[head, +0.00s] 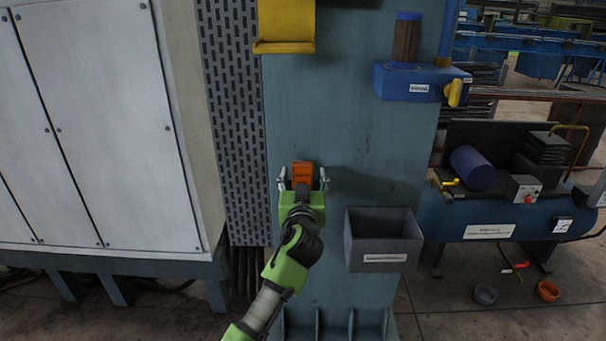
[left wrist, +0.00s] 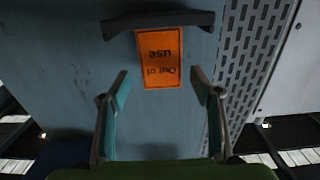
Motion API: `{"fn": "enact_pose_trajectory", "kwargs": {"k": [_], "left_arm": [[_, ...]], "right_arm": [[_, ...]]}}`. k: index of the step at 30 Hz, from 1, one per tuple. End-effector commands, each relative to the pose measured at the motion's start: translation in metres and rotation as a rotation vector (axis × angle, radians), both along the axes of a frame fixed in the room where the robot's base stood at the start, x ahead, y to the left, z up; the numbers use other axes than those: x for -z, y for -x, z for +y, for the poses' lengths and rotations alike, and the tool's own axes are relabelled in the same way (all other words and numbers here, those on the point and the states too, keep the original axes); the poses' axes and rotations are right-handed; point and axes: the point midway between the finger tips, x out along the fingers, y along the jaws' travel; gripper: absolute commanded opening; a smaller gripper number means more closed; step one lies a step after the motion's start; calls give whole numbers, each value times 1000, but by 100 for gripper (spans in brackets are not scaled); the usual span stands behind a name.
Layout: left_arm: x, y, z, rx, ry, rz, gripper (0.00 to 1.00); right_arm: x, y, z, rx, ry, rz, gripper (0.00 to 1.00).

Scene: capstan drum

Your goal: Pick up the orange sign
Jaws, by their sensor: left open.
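The orange sign (head: 302,170) is on the front of the blue-grey panel, just beyond my left gripper (head: 303,184). In the left wrist view the sign (left wrist: 159,62) reads "Out of use" upside down and lies close to a dark curved bar (left wrist: 157,22). My left gripper (left wrist: 160,90) is open, with one finger to each side of the sign's near end. No contact between fingers and sign shows. In the head view the gripper hides the sign's lower part. My right gripper is not in view.
A grey open bin (head: 384,250) is on the panel to the right of my left gripper. A yellow holder (head: 284,45) sits above, and a blue box (head: 419,83) at upper right. A perforated grille (head: 232,110) and white cabinet (head: 95,120) stand at the left.

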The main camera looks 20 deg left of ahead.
Motion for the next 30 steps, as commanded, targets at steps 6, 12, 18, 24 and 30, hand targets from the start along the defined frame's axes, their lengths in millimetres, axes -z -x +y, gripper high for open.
{"fn": "enact_pose_trajectory", "kwargs": {"k": [6, 12, 18, 24, 30], "left_arm": [[-1, -24, 9, 0, -2, 1, 58], [1, -31, 10, 1, 0, 1, 58], [1, -30, 10, 1, 0, 1, 56], [1, -30, 10, 1, 0, 1, 14], [1, -30, 10, 2, 1, 0, 14]], "right_arm": [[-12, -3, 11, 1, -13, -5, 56], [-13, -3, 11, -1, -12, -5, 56], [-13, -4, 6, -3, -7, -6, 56], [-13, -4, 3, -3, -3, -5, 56], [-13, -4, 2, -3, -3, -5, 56]]}}
